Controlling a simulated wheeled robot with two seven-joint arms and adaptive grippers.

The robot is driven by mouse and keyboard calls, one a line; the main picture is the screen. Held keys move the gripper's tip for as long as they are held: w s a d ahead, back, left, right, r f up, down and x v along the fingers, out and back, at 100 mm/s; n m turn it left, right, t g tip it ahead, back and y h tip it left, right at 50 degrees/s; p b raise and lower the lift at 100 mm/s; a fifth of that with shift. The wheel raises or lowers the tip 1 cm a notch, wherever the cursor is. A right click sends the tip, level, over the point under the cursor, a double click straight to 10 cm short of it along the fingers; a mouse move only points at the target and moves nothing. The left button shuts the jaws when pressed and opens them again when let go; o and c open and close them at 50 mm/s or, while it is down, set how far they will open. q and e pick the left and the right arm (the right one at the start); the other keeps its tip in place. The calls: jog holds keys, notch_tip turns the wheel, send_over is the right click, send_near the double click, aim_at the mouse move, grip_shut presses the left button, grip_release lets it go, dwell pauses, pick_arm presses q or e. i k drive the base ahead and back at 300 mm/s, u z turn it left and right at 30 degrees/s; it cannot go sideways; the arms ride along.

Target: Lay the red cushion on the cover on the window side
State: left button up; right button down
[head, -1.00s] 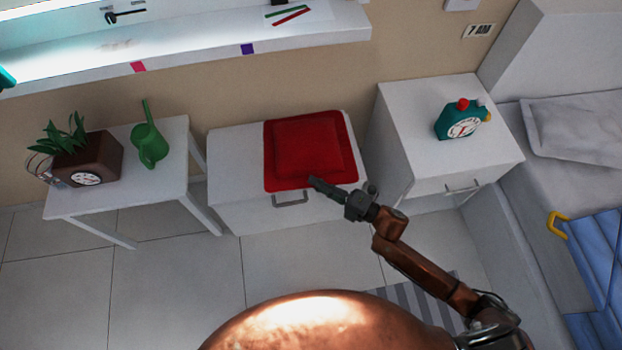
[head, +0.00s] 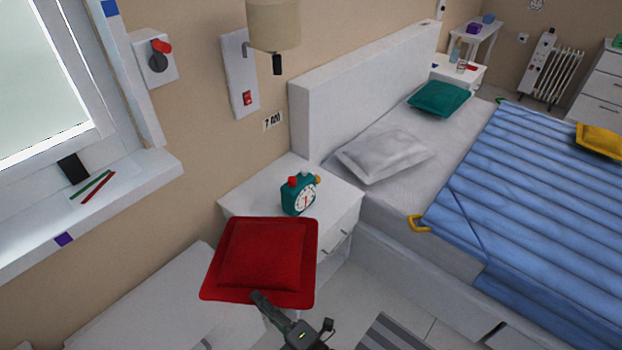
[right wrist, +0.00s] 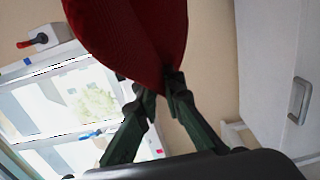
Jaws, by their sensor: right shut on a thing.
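The red cushion (head: 262,258) is held up in the air in the head view, in front of the nightstand and above the white chest's right end. My right gripper (head: 262,300) is shut on the cushion's near edge. In the right wrist view the fingers (right wrist: 160,85) pinch the edge of the red cushion (right wrist: 130,35). The blue cover (head: 545,190) lies over the bed to the right, with a yellow handle (head: 417,223) at its near corner. The cushion is apart from the cover. My left gripper is not in view.
A grey pillow (head: 384,153) and a teal cushion (head: 441,98) lie near the headboard (head: 375,85). A yellow cushion (head: 600,140) lies on the cover's far side.

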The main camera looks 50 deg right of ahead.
aim_at(581, 263)
jog(key=z, duration=0.55)
jog(key=k, duration=1.2)
jog(key=z, duration=1.2)
jog(key=i, duration=0.7)
jog(key=z, duration=0.95)
jog(key=i, duration=0.85)
jog(key=z, duration=0.25)
